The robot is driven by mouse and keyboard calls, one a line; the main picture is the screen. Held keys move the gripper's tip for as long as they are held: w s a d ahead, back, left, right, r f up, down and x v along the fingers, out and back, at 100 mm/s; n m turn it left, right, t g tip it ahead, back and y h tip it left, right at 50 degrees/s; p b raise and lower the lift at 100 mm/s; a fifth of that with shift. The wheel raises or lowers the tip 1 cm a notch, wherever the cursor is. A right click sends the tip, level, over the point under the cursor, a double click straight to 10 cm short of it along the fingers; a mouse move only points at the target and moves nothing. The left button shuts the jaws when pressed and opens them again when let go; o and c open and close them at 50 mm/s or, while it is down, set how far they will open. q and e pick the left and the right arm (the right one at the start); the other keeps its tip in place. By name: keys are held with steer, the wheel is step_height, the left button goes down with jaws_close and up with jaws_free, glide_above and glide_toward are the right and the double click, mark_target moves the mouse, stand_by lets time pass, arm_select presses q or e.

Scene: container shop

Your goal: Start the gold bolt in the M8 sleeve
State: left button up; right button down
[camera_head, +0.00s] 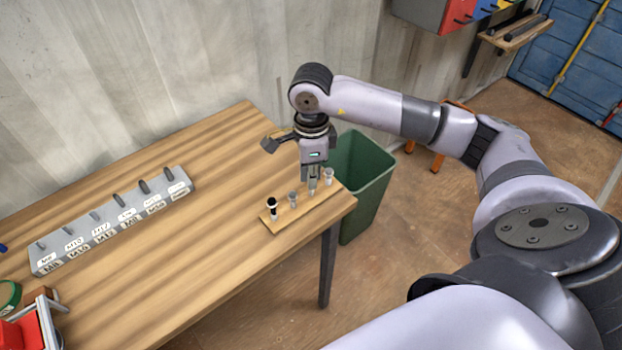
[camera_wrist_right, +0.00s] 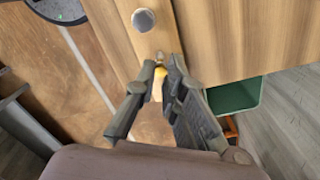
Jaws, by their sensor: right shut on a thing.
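My right gripper (camera_head: 312,183) points straight down over a small wooden strip (camera_head: 288,214) at the table's right end. It is shut on the gold bolt (camera_wrist_right: 160,72), a small yellow piece seen between the fingertips in the right wrist view (camera_wrist_right: 163,68). The fingers hide most of the bolt. Small upright pieces stand on the strip: a black one (camera_head: 272,207) and grey ones (camera_head: 293,198) (camera_head: 329,175). I cannot tell which is the M8 sleeve, or whether the bolt touches one. My left gripper is not in view.
A grey labelled rack (camera_head: 110,220) with several upright pins stands on the wooden table (camera_head: 210,235). A green bin (camera_head: 368,165) stands on the floor beyond the table's right end. A red object (camera_head: 22,332) is at lower left. The middle of the table is clear.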

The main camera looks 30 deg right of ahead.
steer(key=c, duration=1.6)
jaws_free()
step_height(320, 180, up, 12)
